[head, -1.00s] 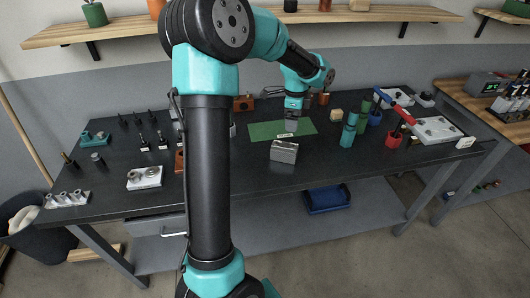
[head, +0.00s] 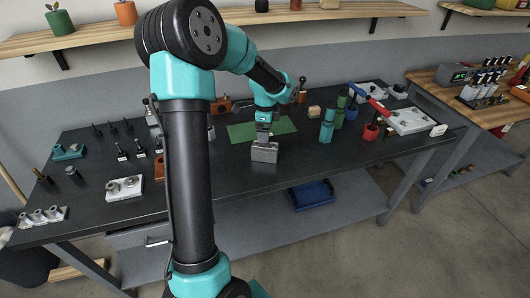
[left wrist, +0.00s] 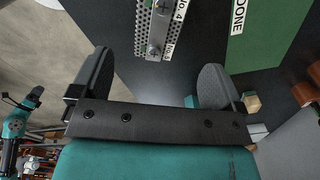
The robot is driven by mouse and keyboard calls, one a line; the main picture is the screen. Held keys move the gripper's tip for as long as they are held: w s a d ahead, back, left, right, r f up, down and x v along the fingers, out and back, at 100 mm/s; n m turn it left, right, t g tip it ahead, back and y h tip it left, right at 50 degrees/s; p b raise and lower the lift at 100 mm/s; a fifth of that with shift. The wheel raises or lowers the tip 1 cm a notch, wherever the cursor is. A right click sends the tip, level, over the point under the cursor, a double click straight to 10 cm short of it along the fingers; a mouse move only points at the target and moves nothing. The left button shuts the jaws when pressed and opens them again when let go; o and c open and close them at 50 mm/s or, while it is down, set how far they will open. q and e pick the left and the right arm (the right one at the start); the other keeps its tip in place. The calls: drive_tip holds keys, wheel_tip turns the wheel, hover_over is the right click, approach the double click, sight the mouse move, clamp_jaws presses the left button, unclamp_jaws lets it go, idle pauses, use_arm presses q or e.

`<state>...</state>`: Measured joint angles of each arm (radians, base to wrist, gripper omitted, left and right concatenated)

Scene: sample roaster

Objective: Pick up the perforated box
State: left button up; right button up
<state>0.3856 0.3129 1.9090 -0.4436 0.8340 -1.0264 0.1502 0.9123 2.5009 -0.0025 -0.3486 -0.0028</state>
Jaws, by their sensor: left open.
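The perforated box (head: 265,154) is a small grey metal box on the dark bench, in front of the green mat (head: 284,126). My left gripper (head: 263,137) is just above and behind it, pointing down. In the left wrist view, the box (left wrist: 143,30) shows its dotted holes and a "No. 4" label, at the top between the open fingers of my left gripper (left wrist: 152,80). Nothing is between the pads; the box appears beyond the fingertips. The green mat there (left wrist: 262,35) reads "DONE".
Teal cylinders (head: 327,127) and a red cup (head: 370,131) stand right of the box. A small wooden block (head: 315,112) is behind them. A white holder (head: 124,188) lies on the left. The bench is clear just right of the box.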

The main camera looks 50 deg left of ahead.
sight(265, 146)
use_arm(q)
drive_tip(key=shift+f, duration=2.4)
drive_tip(key=shift+s+f, duration=0.15)
drive_tip(key=shift+f, duration=2.45)
drive_tip(key=c, duration=1.3)
drive_tip(key=shift+r, duration=0.1)
